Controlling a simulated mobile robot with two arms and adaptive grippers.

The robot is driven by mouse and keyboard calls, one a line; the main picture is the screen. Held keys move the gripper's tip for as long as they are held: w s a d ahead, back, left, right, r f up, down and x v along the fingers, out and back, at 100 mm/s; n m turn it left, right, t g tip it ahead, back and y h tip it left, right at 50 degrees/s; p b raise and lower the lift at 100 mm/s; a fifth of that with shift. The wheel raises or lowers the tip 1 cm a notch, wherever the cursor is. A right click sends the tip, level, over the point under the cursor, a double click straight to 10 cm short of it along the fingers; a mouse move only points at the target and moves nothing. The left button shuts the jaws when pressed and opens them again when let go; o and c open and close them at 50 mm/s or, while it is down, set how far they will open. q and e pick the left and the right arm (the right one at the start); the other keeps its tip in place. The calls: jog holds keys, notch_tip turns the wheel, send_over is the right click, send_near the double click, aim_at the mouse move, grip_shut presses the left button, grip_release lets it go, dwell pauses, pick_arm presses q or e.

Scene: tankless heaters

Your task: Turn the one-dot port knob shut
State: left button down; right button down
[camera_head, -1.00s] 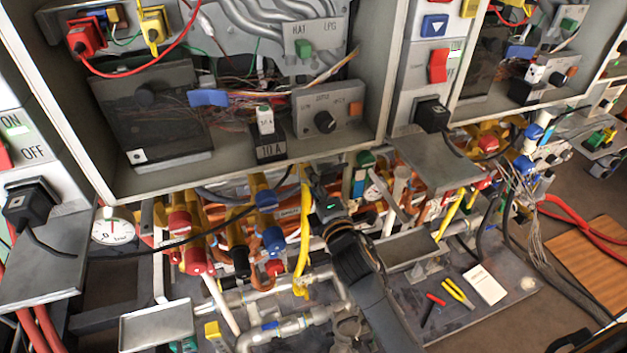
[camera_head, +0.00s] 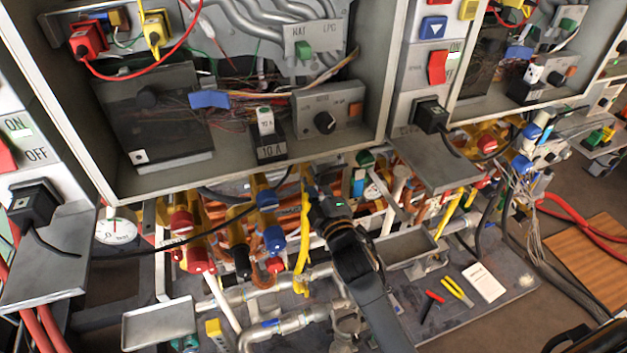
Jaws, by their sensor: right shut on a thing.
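My right gripper (camera_head: 310,181) reaches up from the lower right to the row of valves under the left open heater cabinet. It is shut on a knob beside the yellow pipe (camera_head: 303,235), but the gripper hides nearly all of that knob. No dot mark can be read there. Left of it are blue valve knobs (camera_head: 272,239) and red valve knobs (camera_head: 183,222) on brass-coloured bodies. My left gripper is not in view.
The heater cabinet's lower edge (camera_head: 240,178) overhangs the valves. A grey metal tray (camera_head: 405,247) is close right of my right wrist. A black cable (camera_head: 150,247) crosses the valves at left. Pliers (camera_head: 457,291) and a white card (camera_head: 484,283) lie at lower right.

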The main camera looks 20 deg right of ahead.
dwell(0.3)
jog(key=c, duration=1.1)
grip_release()
jog(key=s, duration=1.2)
jog(key=shift+d, duration=0.25)
